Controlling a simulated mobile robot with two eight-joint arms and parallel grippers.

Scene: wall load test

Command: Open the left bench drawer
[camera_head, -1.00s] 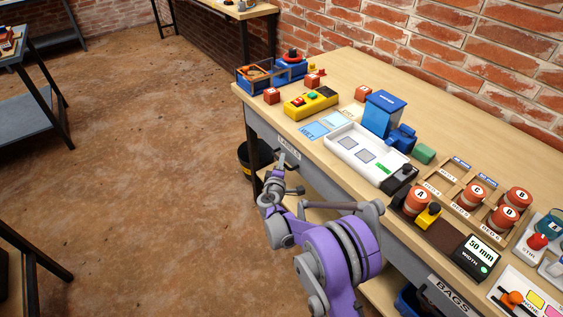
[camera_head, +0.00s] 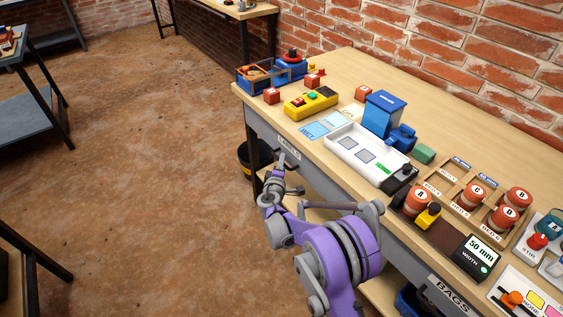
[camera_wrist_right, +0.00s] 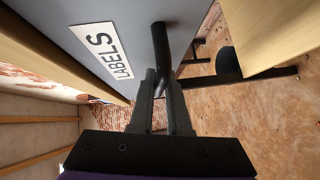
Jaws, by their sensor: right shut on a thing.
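The left bench drawer has a grey front (camera_head: 265,128) under the bench top's left part, with a white label reading LABELS. The front (camera_wrist_right: 130,45) and the label (camera_wrist_right: 100,50) fill the upper left of the right wrist view. A dark bar handle (camera_wrist_right: 160,45) stands out from the front. My right gripper (camera_wrist_right: 162,80) is shut on this handle, its fingers on either side of the bar. In the head view my right gripper (camera_head: 284,163) is at the drawer front, small and partly hidden by its own wrist. The drawer looks closed. My left gripper is not in view.
The wooden bench top (camera_head: 440,100) carries a white tray (camera_head: 350,158), a yellow button box (camera_head: 311,103) and several red canisters. A second drawer front marked BAGS (camera_head: 450,295) is at the lower right. A black bucket (camera_head: 245,158) stands under the bench.

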